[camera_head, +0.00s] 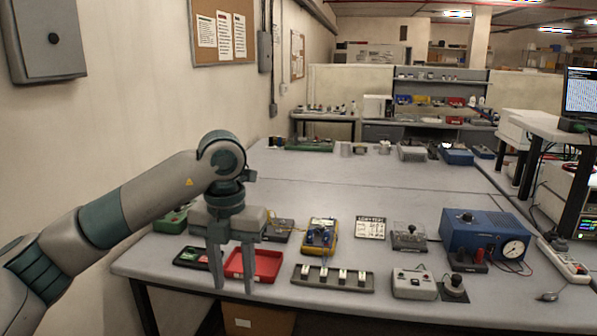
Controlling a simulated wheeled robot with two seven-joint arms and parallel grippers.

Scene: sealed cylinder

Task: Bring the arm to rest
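My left arm (137,208) comes in from the left edge, raised and stretched toward the workbench. My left gripper (233,285) points down at the bench's left front. Its two fingers are apart with nothing seen between them. My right arm and gripper are not in view.
The grey workbench (330,190) holds a dark tray (190,257), a yellow meter (320,235), a rack of white pieces (333,279), a grey box (413,284) and a blue unit with a gauge (485,235). The bench's middle is clear. A wall stands on the left.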

